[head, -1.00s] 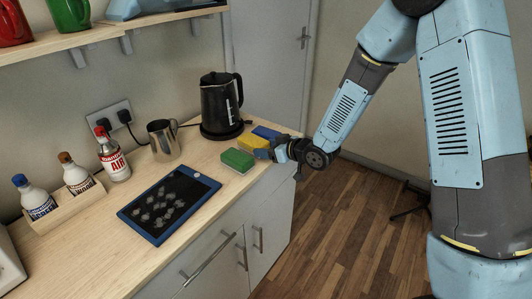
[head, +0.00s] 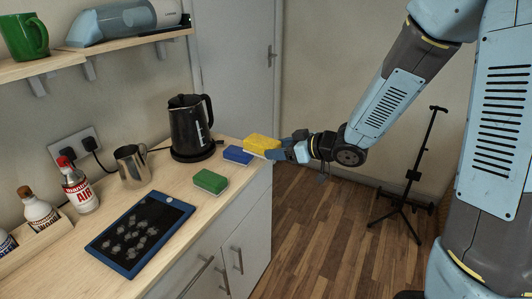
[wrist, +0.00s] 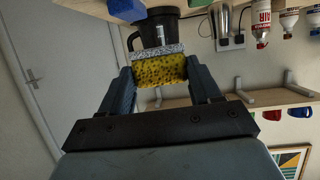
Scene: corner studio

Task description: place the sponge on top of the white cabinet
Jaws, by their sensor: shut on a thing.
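A yellow sponge (head: 261,142) with a pale grey layer is held in my gripper (head: 279,150), near the counter's right end, and appears raised above the worktop. In the wrist view, the sponge (wrist: 160,70) sits between both fingers, which are shut on it. A blue sponge (head: 238,155) and a green sponge (head: 210,181) lie on the worktop to its left. A pale grey-white cabinet (head: 247,225) with bar handles stands under the wooden worktop; I cannot tell whether it is the named one.
A black kettle (head: 188,128), metal jug (head: 132,166), spray can (head: 77,187) and blue-framed tablet (head: 140,232) stand or lie on the worktop (head: 185,176). A shelf (head: 112,50) hangs above. A black tripod (head: 408,178) stands on the otherwise clear wooden floor (head: 330,230).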

